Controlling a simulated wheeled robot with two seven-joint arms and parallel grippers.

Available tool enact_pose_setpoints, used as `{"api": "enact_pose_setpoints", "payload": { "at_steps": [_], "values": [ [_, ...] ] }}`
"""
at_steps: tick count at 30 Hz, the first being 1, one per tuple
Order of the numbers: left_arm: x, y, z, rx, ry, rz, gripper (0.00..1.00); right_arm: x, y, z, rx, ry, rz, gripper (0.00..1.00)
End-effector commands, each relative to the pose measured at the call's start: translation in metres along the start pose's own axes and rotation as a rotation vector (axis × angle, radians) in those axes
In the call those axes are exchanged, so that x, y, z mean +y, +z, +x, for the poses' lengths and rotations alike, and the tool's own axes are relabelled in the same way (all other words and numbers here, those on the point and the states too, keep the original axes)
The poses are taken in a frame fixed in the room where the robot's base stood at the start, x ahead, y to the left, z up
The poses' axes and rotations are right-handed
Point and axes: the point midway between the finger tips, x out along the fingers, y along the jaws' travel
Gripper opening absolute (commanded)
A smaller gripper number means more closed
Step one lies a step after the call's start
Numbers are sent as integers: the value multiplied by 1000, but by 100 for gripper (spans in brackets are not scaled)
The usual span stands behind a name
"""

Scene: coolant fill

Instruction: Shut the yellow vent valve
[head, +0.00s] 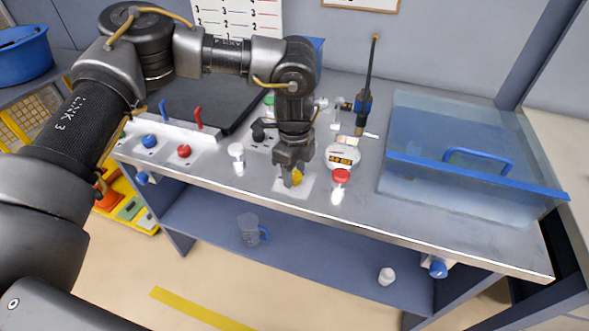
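The yellow vent valve (297,177) is a small yellow knob on a white plate (308,190) near the front edge of the bench. My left gripper (291,178) points down right at the knob and hides part of it. A finger is close beside the yellow knob on its left. I cannot tell whether the fingers touch it or are closed on it. My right gripper is not in view.
A red-capped fitting (340,178) stands just right of the valve, and a white-topped one (237,155) to the left. A round gauge (343,156) sits behind. A translucent blue-rimmed tank (470,150) fills the right side. Blue (149,141) and red (184,151) knobs are at left.

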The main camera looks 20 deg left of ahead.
Motion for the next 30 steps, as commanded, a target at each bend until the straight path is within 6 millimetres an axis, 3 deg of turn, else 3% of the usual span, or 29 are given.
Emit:
{"api": "enact_pose_setpoints", "payload": {
  "at_steps": [1,8,20,30],
  "values": [
    [0,0,0,0,0,0,40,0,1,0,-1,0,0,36],
    [0,0,0,0,0,0,11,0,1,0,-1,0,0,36],
    [0,0,0,0,0,88,11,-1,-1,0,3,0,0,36],
    [-1,0,0,2,-1,368,11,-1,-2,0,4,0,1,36]
  ]
}}
